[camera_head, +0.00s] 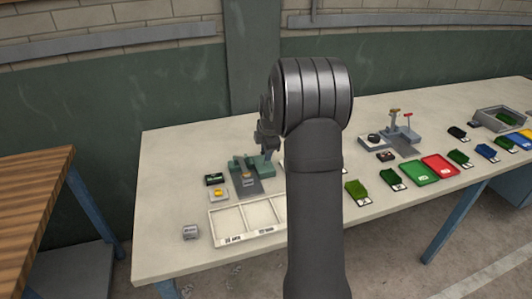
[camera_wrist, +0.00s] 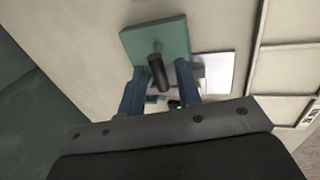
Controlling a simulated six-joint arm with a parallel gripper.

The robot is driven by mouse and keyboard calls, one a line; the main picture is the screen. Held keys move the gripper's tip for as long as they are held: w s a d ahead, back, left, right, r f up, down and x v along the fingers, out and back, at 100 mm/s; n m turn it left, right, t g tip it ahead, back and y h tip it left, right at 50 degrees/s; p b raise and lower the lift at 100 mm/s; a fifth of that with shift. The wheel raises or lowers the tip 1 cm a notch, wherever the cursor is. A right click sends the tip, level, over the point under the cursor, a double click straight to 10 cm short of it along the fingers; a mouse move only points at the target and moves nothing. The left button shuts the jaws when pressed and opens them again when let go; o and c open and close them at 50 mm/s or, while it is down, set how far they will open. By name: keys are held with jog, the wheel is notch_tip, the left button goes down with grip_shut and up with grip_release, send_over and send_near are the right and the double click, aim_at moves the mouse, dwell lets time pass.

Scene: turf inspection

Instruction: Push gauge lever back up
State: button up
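The green gauge (camera_head: 262,162) stands at the left part of the table, beside the white sorting tray. In the wrist view its green plate (camera_wrist: 155,42) is at the top, with a dark cylindrical lever handle (camera_wrist: 158,72) sticking out towards the camera. My gripper (camera_head: 268,142) is over the gauge in the head view. In the wrist view its two blue fingers (camera_wrist: 161,78) are apart, one on each side of the handle, with gaps visible. I cannot tell how far up or down the lever is. My arm hides part of the table right of the gauge.
A white divided tray (camera_head: 212,228) lies in front of the gauge. A dark green box (camera_head: 214,179), a small yellow-topped item (camera_head: 218,194) and a grey block (camera_head: 190,231) are to the left.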

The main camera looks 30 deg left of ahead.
jog(key=shift+w+a+f, duration=0.1)
jog(key=shift+w+f, duration=0.05)
jog(key=shift+f, duration=0.45)
grip_shut()
